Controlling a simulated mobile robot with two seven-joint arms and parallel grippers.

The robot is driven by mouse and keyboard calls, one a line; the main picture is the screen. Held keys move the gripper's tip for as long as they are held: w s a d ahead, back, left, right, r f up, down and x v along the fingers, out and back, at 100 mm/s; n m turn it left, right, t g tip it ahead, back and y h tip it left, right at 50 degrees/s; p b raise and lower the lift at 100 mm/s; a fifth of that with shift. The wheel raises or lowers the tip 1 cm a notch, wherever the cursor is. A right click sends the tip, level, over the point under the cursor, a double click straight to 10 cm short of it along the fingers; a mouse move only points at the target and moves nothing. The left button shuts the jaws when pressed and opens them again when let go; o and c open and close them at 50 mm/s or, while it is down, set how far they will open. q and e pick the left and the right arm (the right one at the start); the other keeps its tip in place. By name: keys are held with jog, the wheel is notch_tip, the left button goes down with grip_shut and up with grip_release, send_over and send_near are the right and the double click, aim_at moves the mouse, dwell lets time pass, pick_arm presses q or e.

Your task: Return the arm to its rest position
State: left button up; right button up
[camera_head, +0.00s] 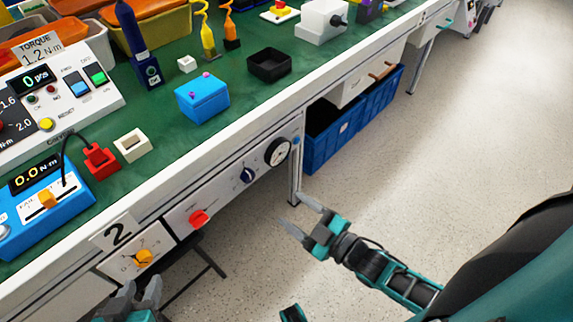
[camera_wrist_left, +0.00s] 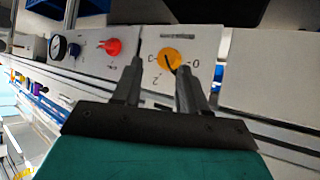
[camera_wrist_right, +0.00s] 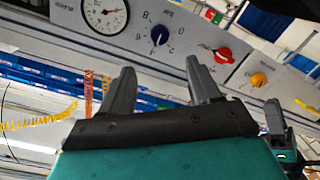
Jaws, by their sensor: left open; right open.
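The yellow rotary knob (camera_head: 143,257) sits on a white panel under the bench's front edge, below a plate marked 2. My left gripper (camera_head: 130,295) is just in front of and below it. In the left wrist view the yellow knob (camera_wrist_left: 168,58) shows beyond and between the open, empty fingers (camera_wrist_left: 160,64), with scale marks 0, 2 and 3 around it. I cannot tell whether the fingers touch it. My right gripper (camera_head: 297,214) is open and empty over the floor, right of the bench. The right wrist view shows its spread fingers (camera_wrist_right: 160,67).
A red knob (camera_head: 198,217), a blue knob (camera_head: 247,175) and a round dial (camera_head: 278,151) line the bench front. A bench leg (camera_head: 296,178) and blue bins (camera_head: 325,138) stand beyond my right gripper. The floor (camera_head: 400,170) at right is clear.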

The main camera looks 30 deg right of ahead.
pick_arm(q)
jog(key=s+a+r+y+p, duration=0.1)
jog(key=a+r+p, duration=0.2)
jog(key=p, duration=0.7)
notch_tip(320, 180, up, 3)
jog(key=shift+s+f, duration=0.15)
jog(key=shift+s, duration=0.1)
pick_arm(e)
jog(key=s+a+r+m+g+h, duration=0.1)
jog(key=s+r+m+g+h, duration=0.3)
jog(key=r+m, duration=0.4)
jog(key=shift+s+r+m+g+h, duration=0.3)
jog(key=shift+r+g, duration=0.05)
jog(key=shift+g, duration=0.35)
jog(key=shift+a, duration=0.1)
